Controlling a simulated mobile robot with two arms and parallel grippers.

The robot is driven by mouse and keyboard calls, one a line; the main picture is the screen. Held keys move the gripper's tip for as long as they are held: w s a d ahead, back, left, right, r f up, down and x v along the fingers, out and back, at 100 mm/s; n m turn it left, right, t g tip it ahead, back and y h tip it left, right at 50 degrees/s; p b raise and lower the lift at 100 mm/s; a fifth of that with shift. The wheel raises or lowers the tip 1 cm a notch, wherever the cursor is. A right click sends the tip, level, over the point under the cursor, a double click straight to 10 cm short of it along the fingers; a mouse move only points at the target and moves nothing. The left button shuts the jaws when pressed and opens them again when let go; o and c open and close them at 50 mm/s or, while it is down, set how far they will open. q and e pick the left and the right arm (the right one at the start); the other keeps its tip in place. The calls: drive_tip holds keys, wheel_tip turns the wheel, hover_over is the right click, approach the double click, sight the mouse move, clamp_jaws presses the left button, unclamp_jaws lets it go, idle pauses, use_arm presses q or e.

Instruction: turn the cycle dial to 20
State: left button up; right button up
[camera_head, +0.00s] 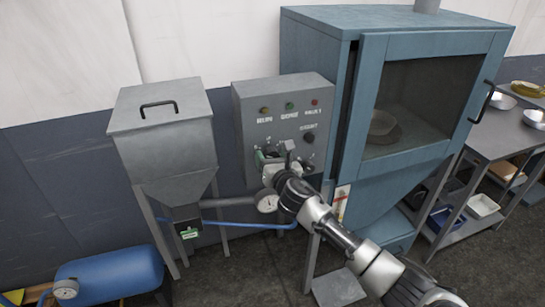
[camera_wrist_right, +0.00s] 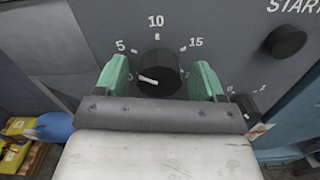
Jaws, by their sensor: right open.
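The cycle dial (camera_wrist_right: 158,66) is a round black knob on the grey control panel (camera_head: 243,105), with 5, 10 and 15 printed around it. Its white pointer mark points left and slightly up, below the 5. A 20 mark cannot be made out clearly. My right gripper (camera_wrist_right: 160,78) is open, with one green-padded finger on each side of the dial; contact cannot be told. In the head view the right gripper (camera_head: 274,157) is at the panel's lower part and hides the dial. My left gripper is not in view.
A black START button (camera_wrist_right: 286,41) is up and right of the dial. A small black switch (camera_wrist_right: 246,106) is close by the right finger. The blue cabinet (camera_head: 345,150) stands right of the panel, a grey hopper (camera_head: 165,135) left.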

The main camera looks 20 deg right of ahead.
drive_tip(key=c, duration=0.9)
